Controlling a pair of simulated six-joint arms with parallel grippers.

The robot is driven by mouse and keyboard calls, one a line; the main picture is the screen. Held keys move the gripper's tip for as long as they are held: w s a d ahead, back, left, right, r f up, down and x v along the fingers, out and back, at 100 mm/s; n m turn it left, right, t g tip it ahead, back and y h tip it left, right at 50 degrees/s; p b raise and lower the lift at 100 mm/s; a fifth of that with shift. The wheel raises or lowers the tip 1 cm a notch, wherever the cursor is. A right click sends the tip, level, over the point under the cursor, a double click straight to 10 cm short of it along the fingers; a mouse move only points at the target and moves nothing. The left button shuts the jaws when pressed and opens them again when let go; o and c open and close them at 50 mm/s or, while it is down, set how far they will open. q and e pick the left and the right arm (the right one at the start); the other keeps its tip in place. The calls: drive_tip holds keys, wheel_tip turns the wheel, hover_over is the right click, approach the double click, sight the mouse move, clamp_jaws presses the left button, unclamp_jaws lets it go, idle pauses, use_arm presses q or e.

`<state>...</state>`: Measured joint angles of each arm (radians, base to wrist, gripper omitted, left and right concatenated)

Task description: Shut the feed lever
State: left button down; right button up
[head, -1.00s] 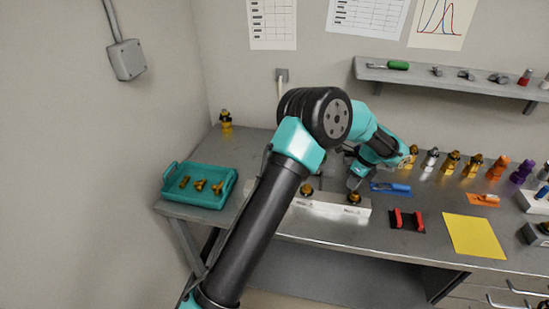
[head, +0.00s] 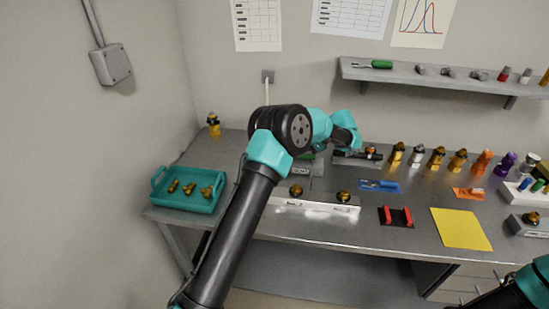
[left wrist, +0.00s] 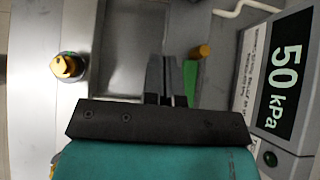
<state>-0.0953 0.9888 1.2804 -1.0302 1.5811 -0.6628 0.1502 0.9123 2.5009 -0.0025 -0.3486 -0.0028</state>
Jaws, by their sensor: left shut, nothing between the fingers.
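In the left wrist view, my left gripper (left wrist: 166,82) is shut and empty, its fingers together over the grey apparatus. A small brass-coloured knob (left wrist: 201,52) shows just beyond the fingertips, beside a green patch (left wrist: 190,80). This may be the feed lever, but its full shape is hidden by the gripper. Whether the fingers touch it, I cannot tell. In the head view, a bit of green (head: 307,155) shows behind my left arm, and that gripper is not clearly visible. Only part of my right arm shows at the lower right, without its gripper.
A display reading 50 kPa (left wrist: 284,78) stands right of the fingers. A brass fitting (left wrist: 67,66) is to their left. In the head view, a white block (head: 318,208) carries brass fittings. A teal tray (head: 157,198), red holder (head: 397,217) and yellow sheet (head: 461,228) lie around.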

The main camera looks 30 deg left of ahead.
use_arm(q)
drive_tip(key=x, duration=1)
drive_tip(key=a, duration=0.1)
drive_tip(key=s+a, duration=0.1)
drive_tip(key=a, duration=0.1)
drive_tip(key=shift+s, duration=0.1)
drive_tip(key=shift+s+a, duration=0.15)
drive_tip(key=shift+a, duration=0.2)
